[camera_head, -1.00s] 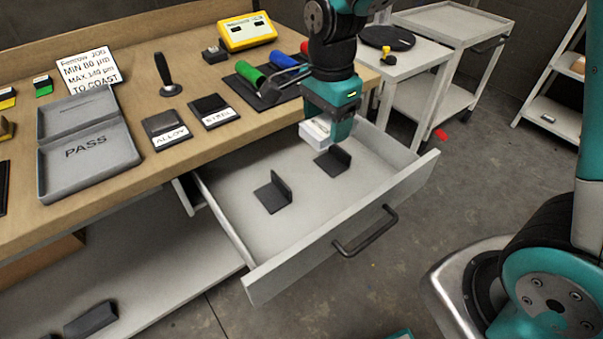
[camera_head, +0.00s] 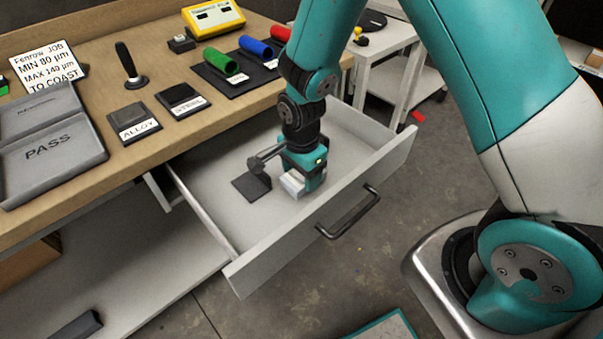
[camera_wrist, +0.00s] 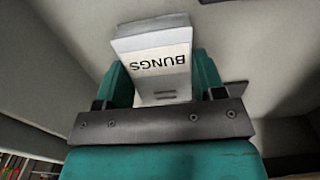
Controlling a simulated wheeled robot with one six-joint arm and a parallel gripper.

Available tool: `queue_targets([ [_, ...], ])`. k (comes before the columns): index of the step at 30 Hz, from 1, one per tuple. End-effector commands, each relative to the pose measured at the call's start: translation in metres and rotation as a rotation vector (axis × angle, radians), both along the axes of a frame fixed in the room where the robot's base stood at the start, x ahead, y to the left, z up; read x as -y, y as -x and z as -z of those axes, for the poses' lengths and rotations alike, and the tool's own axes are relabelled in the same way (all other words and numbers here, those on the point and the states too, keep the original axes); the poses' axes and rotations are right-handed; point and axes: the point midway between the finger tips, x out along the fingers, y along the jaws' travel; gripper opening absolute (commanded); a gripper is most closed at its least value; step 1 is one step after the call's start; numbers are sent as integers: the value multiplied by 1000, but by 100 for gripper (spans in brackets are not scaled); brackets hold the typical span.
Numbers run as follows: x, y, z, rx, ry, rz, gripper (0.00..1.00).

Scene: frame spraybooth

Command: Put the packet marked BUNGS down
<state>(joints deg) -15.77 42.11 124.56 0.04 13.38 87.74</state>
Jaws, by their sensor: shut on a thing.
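The packet marked BUNGS (camera_wrist: 160,64) is a white block with black lettering, upside down in the wrist view. My gripper (camera_wrist: 162,82) is shut on it, with a teal finger on either side. In the head view the packet (camera_head: 293,184) is low inside the open drawer (camera_head: 220,180), near its front panel. My gripper (camera_head: 303,178) points down over it. I cannot tell whether the packet touches the drawer floor.
The drawer's front panel (camera_head: 330,210) and handle (camera_head: 350,212) are close in front. The bench (camera_head: 190,130) with plates, tubes and a grey PASS tray (camera_head: 60,160) lies behind.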

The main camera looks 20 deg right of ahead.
Motion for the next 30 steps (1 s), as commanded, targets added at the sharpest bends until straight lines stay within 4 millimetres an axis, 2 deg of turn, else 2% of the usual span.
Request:
queue_targets([
  [11, 0, 0, 7, 1, 0, 0, 35],
  [12, 0, 0, 5, 1, 0, 0, 72],
  [14, 0, 0, 5, 1, 0, 0, 86],
  [15, 0, 0, 5, 1, 0, 0, 88],
  [23, 0, 0, 3, 2, -1, 0, 88],
  [26, 0, -1, -4, 4, -1, 0, 88],
  [30, 0, -1, -30, 7, -2, 0, 88],
])
